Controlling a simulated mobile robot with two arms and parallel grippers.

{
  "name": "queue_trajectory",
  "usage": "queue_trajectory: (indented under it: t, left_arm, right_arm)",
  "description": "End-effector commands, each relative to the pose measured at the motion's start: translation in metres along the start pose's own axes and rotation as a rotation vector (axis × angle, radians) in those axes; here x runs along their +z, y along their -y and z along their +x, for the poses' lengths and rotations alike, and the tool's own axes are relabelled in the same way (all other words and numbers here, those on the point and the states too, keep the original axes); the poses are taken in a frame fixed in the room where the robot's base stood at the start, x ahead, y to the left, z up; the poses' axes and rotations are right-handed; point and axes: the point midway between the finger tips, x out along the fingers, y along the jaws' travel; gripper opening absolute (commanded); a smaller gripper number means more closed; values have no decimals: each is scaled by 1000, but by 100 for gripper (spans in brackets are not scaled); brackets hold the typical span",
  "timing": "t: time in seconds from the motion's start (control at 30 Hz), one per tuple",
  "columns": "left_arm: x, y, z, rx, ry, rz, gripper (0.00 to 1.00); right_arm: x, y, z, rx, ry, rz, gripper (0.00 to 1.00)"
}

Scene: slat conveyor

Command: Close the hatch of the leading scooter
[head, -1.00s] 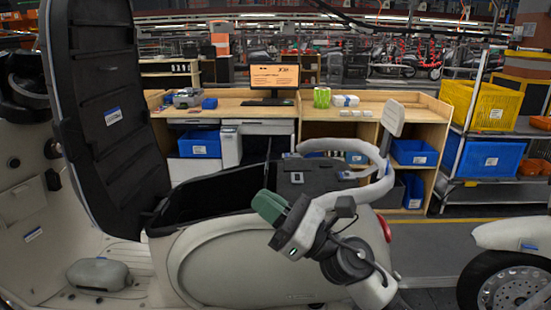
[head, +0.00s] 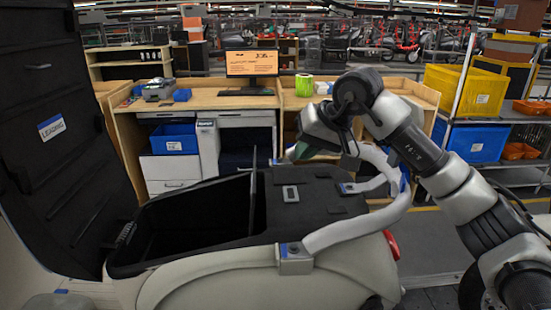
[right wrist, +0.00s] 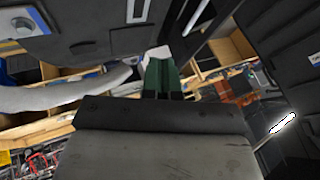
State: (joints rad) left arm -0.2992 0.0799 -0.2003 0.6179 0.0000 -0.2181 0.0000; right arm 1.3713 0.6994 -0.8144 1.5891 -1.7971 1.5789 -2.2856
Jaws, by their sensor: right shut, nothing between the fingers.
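The leading scooter (head: 240,262) is cream-coloured. Its hatch (head: 70,175), a tall black panel with a blue-and-white "LEADING" label (head: 51,127), stands raised at the left. The black storage bin (head: 185,222) below it is open. A pale grab rail (head: 350,225) curves around the rear. My right gripper (head: 302,152) is beyond the bin's far rear side, near the rail's far arm, well right of the hatch. Its green fingers are partly hidden in the head view; in the right wrist view (right wrist: 162,75) they are together and empty. My left gripper is not in view.
A wooden workbench (head: 290,100) with a monitor (head: 252,70) stands behind the scooter. A cart with a yellow crate (head: 468,90) and a blue crate (head: 478,140) is at the right. An upright thin black panel (head: 252,195) stands at the bin's rear end.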

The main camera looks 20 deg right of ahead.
Motion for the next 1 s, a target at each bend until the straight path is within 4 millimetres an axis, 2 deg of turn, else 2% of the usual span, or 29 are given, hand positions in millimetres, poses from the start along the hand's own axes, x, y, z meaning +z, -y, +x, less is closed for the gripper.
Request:
queue_trajectory:
  t: [0.17, 0.47, 0.7, 1.0]
  left_arm:
    - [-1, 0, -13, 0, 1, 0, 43]
    - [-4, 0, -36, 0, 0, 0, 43]
    - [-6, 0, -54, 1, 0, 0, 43]
    - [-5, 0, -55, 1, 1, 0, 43]
  right_arm:
    - [0, 2, 28, -4, 8, 2, 0]
    - [1, 3, 92, -6, 8, 3, 0]
    - [2, 31, 109, -7, 4, 1, 0]
    - [3, 36, 115, -5, 2, 2, 0]
